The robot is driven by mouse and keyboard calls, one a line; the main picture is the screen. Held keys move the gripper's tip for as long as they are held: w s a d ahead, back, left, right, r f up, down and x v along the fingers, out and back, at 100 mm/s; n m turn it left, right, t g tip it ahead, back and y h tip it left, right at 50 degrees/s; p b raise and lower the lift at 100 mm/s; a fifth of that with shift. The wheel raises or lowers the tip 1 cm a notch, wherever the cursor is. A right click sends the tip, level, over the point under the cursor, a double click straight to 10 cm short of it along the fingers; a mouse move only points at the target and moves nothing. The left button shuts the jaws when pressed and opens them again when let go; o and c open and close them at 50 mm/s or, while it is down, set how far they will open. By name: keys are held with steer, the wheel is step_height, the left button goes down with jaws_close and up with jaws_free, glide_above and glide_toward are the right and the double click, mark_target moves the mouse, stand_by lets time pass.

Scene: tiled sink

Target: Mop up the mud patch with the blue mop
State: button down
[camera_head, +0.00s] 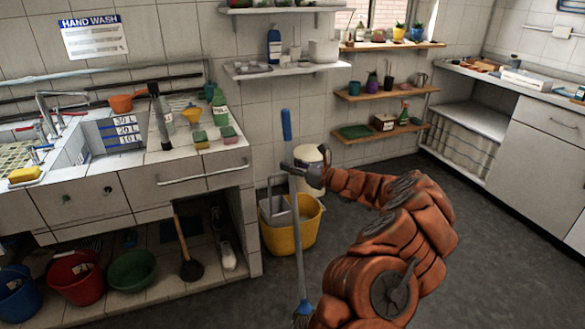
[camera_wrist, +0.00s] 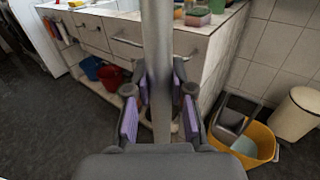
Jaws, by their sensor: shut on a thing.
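The blue mop (camera_head: 297,220) stands nearly upright, with a blue grip on top, a grey shaft and a blue-and-yellowish head (camera_head: 302,310) low at the picture's bottom edge. My gripper (camera_head: 302,173) is shut on the shaft below the blue grip. In the wrist view the shaft (camera_wrist: 158,60) runs between the purple-padded fingers of my gripper (camera_wrist: 160,108). The mop's lower end is partly cut off or hidden by my arm. I see no clear mud patch in either view.
A yellow mop bucket (camera_head: 290,237) stands just behind the mop, beside a cream bin (camera_head: 308,157). The sink counter (camera_head: 190,170) is on the left, with a red bucket (camera_head: 76,277) and a green basin (camera_head: 131,270) beneath. Dark floor (camera_head: 500,250) is open at right.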

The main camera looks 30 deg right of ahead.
steer(key=shift+w, duration=1.05)
steer(key=shift+s+r, duration=0.15)
steer(key=shift+s, duration=0.65)
steer(key=shift+s+a, duration=0.7)
steer(key=shift+s, duration=7)
steer(key=shift+d+p, duration=3)
steer(key=shift+d, duration=2)
steer(key=w+b, duration=0.1)
steer(key=w, duration=0.5)
steer(key=shift+d+f+b, duration=0.3)
steer(key=shift+f+b, duration=0.05)
steer(key=shift+b, duration=0.05)
